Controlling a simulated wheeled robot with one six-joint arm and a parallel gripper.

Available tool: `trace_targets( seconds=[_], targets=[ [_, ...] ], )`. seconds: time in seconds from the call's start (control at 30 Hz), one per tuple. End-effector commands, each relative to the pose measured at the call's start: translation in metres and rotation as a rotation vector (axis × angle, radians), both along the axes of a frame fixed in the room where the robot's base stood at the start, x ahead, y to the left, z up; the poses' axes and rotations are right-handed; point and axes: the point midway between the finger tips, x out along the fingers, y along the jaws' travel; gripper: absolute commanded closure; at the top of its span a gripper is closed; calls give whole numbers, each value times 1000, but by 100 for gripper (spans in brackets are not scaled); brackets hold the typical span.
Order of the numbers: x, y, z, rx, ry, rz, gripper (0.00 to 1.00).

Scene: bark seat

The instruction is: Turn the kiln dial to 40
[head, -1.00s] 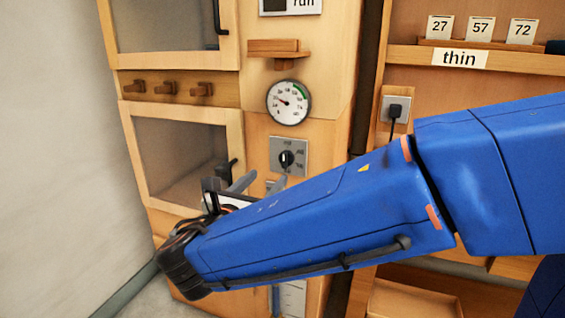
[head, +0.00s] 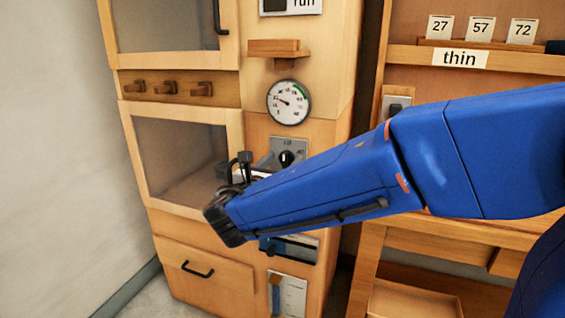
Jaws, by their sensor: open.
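The kiln dial (head: 286,158) is a black knob with a white mark on a grey plate, on the wooden front below the round gauge. Its printed numbers are too small to read surely, and its lower part is hidden behind my arm. My gripper (head: 266,172) is just left of and below the dial, with its fingers largely hidden by my blue arm. It looks open, and nothing shows between its fingers. I cannot tell whether a finger touches the knob.
A round gauge (head: 289,102) with a green arc sits above the dial, under a small wooden shelf (head: 278,48). Left are wooden pegs (head: 168,88) and a glazed door (head: 182,158). Below are a slotted panel (head: 290,247) and a drawer (head: 205,275). A shelf labelled thin (head: 459,58) stands right.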

Motion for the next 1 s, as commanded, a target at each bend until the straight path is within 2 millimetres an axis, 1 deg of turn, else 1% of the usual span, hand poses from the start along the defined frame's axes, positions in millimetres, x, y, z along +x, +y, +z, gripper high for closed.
trace_targets(
  seconds=[0.27,0.3,0.33,0.43,0.47,0.77,1.0],
  targets=[
    [1,0,0,0,0,0,49],
    [1,0,0,0,0,0,53],
    [1,0,0,0,0,0,61],
    [1,0,0,0,0,0,84],
    [1,0,0,0,0,0,89],
    [1,0,0,21,-8,0,89],
    [1,-1,0,130,-47,0,89]
  ],
)
